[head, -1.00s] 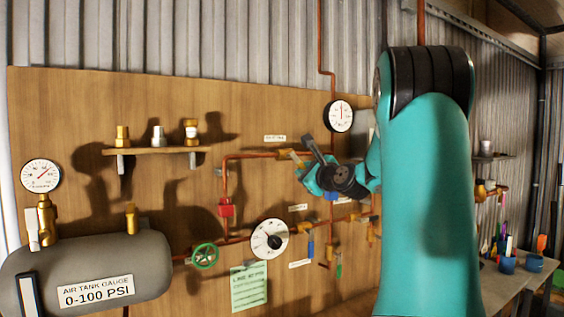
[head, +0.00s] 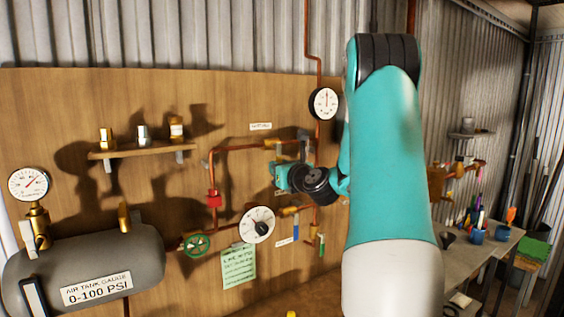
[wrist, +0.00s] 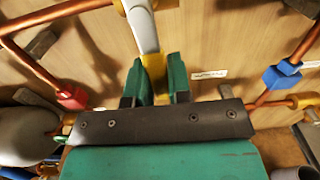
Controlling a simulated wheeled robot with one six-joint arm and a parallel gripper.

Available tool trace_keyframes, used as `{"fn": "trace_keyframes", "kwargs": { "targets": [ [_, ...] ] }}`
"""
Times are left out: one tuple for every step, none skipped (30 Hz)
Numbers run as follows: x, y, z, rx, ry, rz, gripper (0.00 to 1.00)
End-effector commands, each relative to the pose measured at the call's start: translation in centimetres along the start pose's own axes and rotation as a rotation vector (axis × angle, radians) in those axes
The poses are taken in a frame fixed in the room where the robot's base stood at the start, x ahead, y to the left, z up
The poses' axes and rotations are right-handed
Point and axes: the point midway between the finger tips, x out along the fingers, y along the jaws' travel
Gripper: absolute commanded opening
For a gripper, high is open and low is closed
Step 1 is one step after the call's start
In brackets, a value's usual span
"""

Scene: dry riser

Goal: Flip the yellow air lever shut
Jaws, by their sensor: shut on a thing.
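The air lever shows in the wrist view as a pale grey bar with a yellow end (wrist: 154,66), running up to a brass valve body at the top edge. My gripper (wrist: 157,62) has its two green fingers on either side of the yellow end, shut on it. In the head view my gripper (head: 284,177) is at the board, just below the upper copper pipe and its brass fitting (head: 271,143). There the lever is mostly hidden by my gripper and wrist, so its exact angle is unclear.
A red valve (head: 213,199), a green handwheel (head: 196,245) and a white dial (head: 257,224) sit left of and below my gripper. A round gauge (head: 323,103) is above it. The grey air tank (head: 60,268) stands at left, a workbench (head: 480,252) at right.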

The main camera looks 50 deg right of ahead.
Motion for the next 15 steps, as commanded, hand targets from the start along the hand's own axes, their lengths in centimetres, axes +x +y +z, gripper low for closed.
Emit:
{"fn": "trace_keyframes", "kwargs": {
  "targets": [
    [-0.01, -0.01, 0.33, 0.011, -0.005, -0.002, 0.00],
    [-0.01, 0.01, 0.31, 0.015, -0.005, -0.002, 0.00],
    [-0.01, 0.04, 0.29, 0.020, -0.006, -0.002, 0.00],
    [-0.01, 0.06, 0.27, 0.024, -0.006, -0.002, 0.00],
    [-0.01, 0.07, 0.26, 0.026, -0.006, -0.002, 0.00],
    [-0.01, 0.08, 0.24, 0.028, -0.006, -0.002, 0.00],
    [-0.01, 0.09, 0.23, 0.030, -0.006, -0.002, 0.00],
    [-0.01, 0.09, 0.22, 0.030, -0.006, -0.002, 0.00],
    [-0.01, 0.10, 0.21, 0.031, -0.006, -0.002, 0.00],
    [-0.01, 0.10, 0.21, 0.031, -0.006, -0.002, 0.00],
    [-0.01, 0.10, 0.21, 0.031, -0.006, -0.002, 0.00],
    [-0.01, 0.10, 0.21, 0.031, -0.006, -0.002, 0.00],
    [-0.01, 0.10, 0.21, 0.031, -0.006, -0.002, 0.00],
    [-0.01, 0.10, 0.21, 0.032, -0.006, -0.002, 0.00],
    [-0.01, 0.10, 0.21, 0.032, -0.006, -0.002, 0.00]
  ]
}}
